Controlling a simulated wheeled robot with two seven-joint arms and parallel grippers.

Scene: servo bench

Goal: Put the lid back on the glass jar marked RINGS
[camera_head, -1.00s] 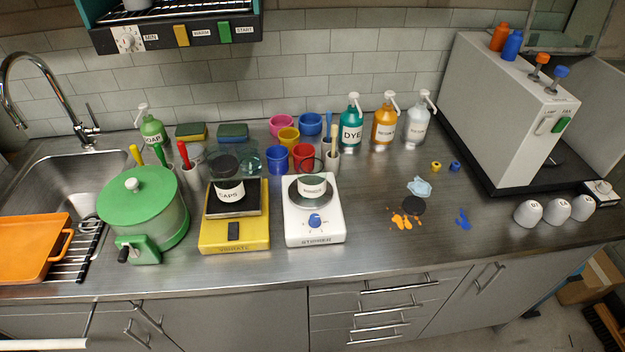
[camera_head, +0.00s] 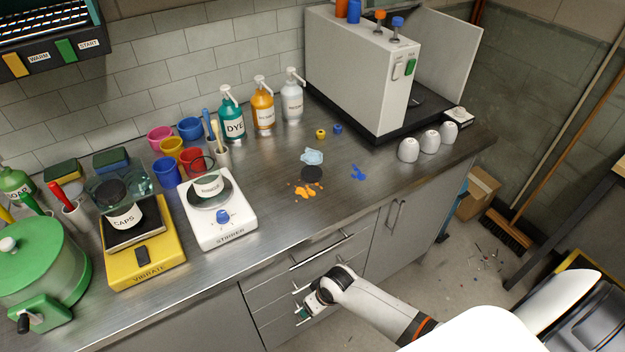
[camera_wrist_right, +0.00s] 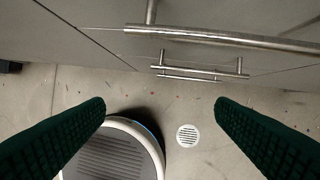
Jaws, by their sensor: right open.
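A small glass jar (camera_head: 208,187) with a white label stands on the white stirrer's round plate; its lettering is too small to read surely, and its top looks open. A dark round disc (camera_head: 312,174), which looks like a lid, lies flat on the bench right of the stirrer, between a pale blue crumpled cloth and an orange spill. Another jar marked CAPS (camera_head: 124,216) stands on the yellow vibrate unit. My right gripper (camera_head: 301,302) hangs low in front of the drawers, below the bench edge. In the right wrist view its green fingers (camera_wrist_right: 160,108) are wide apart and empty. My left gripper is not in view.
The stirrer (camera_head: 232,230) and vibrate unit (camera_head: 150,262) stand near the front edge. Pump bottles and coloured cups line the back. A grey machine (camera_head: 350,75) and white cups (camera_head: 409,149) stand right. Drawer handles (camera_head: 322,250) stick out near my right gripper. Bench front right of the stirrer is clear.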

